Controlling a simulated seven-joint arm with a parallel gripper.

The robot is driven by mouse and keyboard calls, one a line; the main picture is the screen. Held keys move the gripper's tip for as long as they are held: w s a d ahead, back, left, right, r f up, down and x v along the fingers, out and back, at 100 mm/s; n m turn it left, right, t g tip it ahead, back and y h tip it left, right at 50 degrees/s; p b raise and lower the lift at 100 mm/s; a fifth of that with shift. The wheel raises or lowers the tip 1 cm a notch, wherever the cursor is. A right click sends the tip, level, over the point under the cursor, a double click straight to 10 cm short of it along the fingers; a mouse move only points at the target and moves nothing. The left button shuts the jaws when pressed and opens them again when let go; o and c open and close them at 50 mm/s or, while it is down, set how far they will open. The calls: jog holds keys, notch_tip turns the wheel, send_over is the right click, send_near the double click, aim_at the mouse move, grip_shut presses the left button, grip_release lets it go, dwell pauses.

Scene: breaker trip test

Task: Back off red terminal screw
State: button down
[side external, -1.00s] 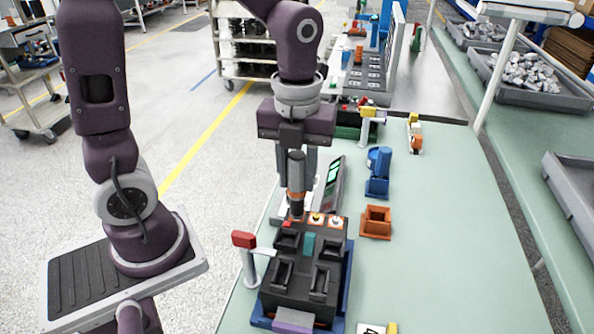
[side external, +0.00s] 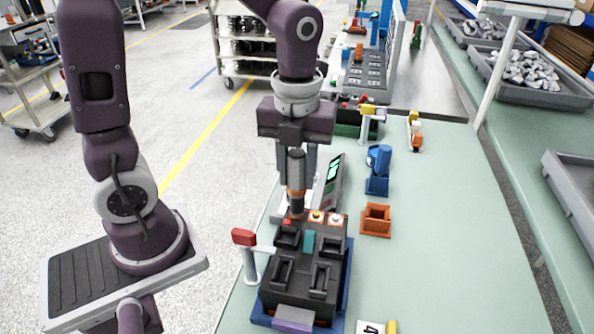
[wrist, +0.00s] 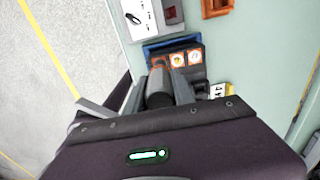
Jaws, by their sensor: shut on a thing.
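My gripper (side external: 297,172) is shut on a dark grey screwdriver (side external: 296,170) with an orange band, held upright. In the wrist view the screwdriver (wrist: 158,88) stands between the two fingers. Its lower end is at the back left of the black breaker block (side external: 298,263), beside the red terminal (side external: 287,222). The driver partly covers that spot, so I cannot tell whether the tip sits in the screw. Two orange-framed terminals with pale round screws (side external: 316,218) lie to its right; they also show in the wrist view (wrist: 178,59).
A red-topped post (side external: 244,238) stands close left of the block. An orange open holder (side external: 376,219) and a blue stand (side external: 378,170) are to the right. A grey meter with a green display (side external: 334,178) is just behind. The green bench is clear farther right.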

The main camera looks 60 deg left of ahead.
aim_at(297, 154)
jog(key=shift+r, duration=3.05)
